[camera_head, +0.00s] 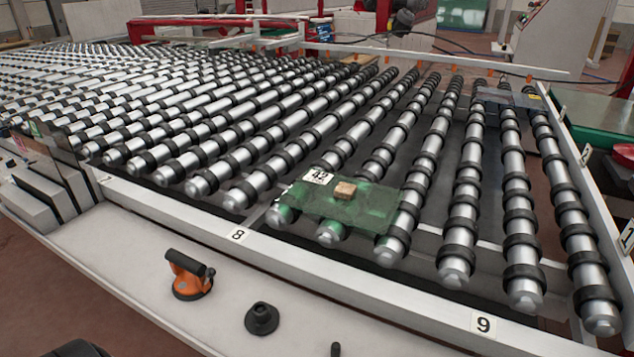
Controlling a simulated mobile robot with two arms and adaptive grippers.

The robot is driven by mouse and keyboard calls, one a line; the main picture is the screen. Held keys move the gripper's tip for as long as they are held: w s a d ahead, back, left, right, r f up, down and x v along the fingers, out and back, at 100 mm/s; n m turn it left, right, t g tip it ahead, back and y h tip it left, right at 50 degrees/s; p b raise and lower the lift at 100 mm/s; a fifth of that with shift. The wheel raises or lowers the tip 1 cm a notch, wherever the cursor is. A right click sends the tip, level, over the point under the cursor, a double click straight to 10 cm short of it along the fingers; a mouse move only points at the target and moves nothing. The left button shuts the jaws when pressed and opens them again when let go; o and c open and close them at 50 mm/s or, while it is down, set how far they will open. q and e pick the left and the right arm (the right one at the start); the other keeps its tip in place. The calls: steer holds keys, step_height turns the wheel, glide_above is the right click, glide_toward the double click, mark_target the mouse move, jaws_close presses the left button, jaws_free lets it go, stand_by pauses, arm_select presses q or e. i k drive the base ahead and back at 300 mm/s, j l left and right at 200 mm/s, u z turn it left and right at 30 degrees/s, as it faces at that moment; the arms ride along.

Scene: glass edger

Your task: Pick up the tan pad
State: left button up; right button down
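The tan pad (345,190) is a small tan block. It lies on a green, see-through glass sheet (375,215) near the front ends of the rollers. A white label (318,176) marked 42 is at the sheet's back left corner. Neither of my grippers can be made out. A dark rounded shape at the bottom left edge is cut off, and I cannot tell what it is.
An orange and black suction cup (188,275) and a black round knob-like piece (262,318) stand on the white front ledge (150,245). A small dark piece (335,349) is at the bottom edge. Rollers (462,190) fill the table behind a raised white rail (390,287).

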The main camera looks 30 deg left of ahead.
mark_target(343, 190)
steer(key=u, duration=0.9)
